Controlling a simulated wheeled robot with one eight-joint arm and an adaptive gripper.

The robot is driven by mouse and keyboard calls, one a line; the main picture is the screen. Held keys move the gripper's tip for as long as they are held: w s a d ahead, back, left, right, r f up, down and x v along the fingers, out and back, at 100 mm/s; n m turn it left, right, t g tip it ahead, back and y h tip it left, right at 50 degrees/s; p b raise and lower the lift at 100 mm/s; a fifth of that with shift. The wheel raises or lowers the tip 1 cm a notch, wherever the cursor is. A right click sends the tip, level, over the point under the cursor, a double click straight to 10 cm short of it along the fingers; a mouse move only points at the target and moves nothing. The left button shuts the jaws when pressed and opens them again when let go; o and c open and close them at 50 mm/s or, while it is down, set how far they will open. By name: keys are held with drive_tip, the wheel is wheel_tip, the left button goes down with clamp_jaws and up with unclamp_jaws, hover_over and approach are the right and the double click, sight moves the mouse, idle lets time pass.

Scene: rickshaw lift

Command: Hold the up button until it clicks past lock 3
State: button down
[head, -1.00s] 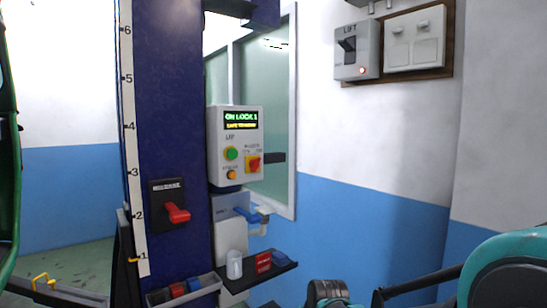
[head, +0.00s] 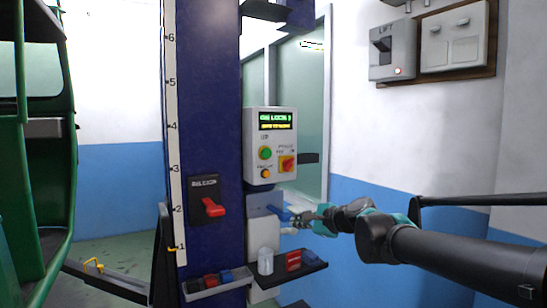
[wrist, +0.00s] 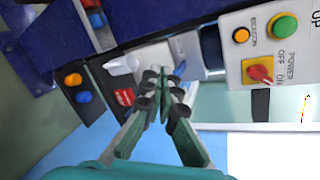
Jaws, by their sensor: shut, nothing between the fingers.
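The grey control box (head: 250,172) is on the blue column. Its lit display (head: 276,120) seems to read "ON LOCK 1" with a yellow line below. The green up button (head: 265,153) is on its left side, above an orange button (head: 266,174). In the wrist view the box is turned sideways and the green button (wrist: 284,26) is at upper right. My gripper (head: 300,218) is below and right of the box, apart from the button. In the wrist view its fingers (wrist: 166,78) are together and empty, pointing toward the column's lower shelf.
A red-yellow power switch (head: 287,164) is right of the green button. A red-handled switch (head: 212,207) is on the column, beside a numbered scale (head: 174,110). A shelf (head: 300,267) holds a white cup (head: 265,261). The green vehicle (head: 60,190) stands left.

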sight(268, 153)
drive_tip(key=w+a+r+m+t, duration=0.1)
drive_tip(key=w+r+m+t, duration=0.1)
drive_tip(key=r+m, duration=0.4)
drive_tip(key=w+r+m+t+y, duration=0.1)
drive_tip(key=r+m, duration=0.5)
drive_tip(key=r, duration=0.6)
drive_tip(key=w+t, duration=0.1)
drive_tip(key=w, duration=0.1)
drive_tip(key=shift+w+a+r+m, duration=0.3)
drive_tip(key=shift+w+a+r, duration=0.05)
drive_tip(key=shift+r, duration=0.05)
drive_tip(key=x, duration=1.4)
drive_tip(key=shift+r, duration=0.1)
